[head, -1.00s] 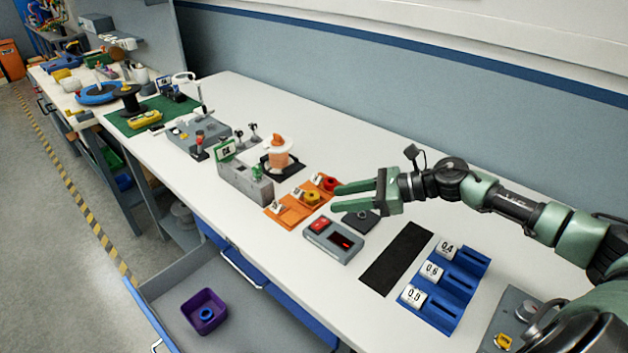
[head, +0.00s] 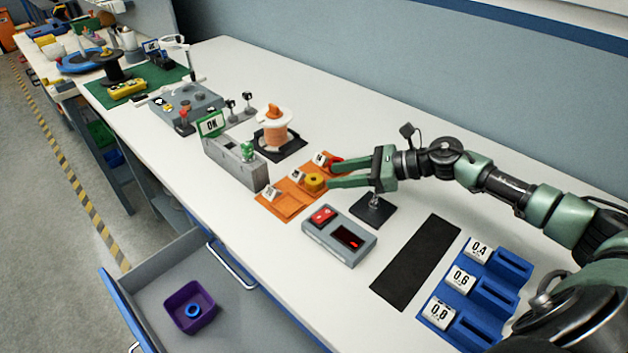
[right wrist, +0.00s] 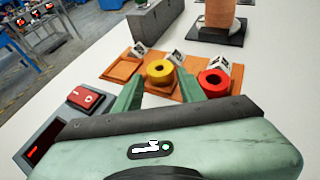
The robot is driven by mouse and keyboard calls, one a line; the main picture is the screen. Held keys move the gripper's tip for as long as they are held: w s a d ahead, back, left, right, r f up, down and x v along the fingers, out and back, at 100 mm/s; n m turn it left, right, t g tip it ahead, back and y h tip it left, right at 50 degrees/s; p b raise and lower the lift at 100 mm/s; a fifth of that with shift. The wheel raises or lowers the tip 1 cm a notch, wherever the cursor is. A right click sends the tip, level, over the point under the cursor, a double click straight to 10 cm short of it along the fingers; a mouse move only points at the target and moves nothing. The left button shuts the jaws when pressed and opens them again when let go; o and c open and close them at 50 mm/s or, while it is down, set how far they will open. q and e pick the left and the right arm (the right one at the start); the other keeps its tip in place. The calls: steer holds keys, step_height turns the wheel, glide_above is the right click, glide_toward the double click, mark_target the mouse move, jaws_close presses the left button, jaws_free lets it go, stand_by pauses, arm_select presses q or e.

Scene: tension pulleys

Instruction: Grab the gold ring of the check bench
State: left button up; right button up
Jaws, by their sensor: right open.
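The gold ring (head: 314,183) sits in the middle place of the orange rack (head: 281,207) on the white bench. In the right wrist view the gold ring (right wrist: 160,71) shows ahead, between the two fingers, with its round hole visible. My right gripper (head: 332,172) is open and empty, its fingers pointing toward the rack. A red ring (head: 335,163) sits in the rack place beside the gold one, close to one finger; it also shows in the right wrist view (right wrist: 214,82). My left gripper is not in view.
A grey box with a red button (head: 340,236) stands in front of the rack. A black strip (head: 415,262) and blue numbered slots (head: 472,285) lie to the right. A spool (head: 277,130) stands behind. An open drawer holds a purple bin (head: 190,306) with a blue ring.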

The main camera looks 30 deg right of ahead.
mark_target(311, 179)
steer(key=shift+w+a+r, duration=0.1)
steer(key=shift+w+a, duration=0.05)
steer(key=shift+a, duration=0.2)
steer(key=p+x, duration=0.1)
steer(key=x, duration=0.1)
steer(key=p+x, duration=0.1)
steer(key=x, duration=0.2)
steer(key=shift+d+f, duration=0.2)
jaws_close()
steer(key=shift+r, duration=0.1)
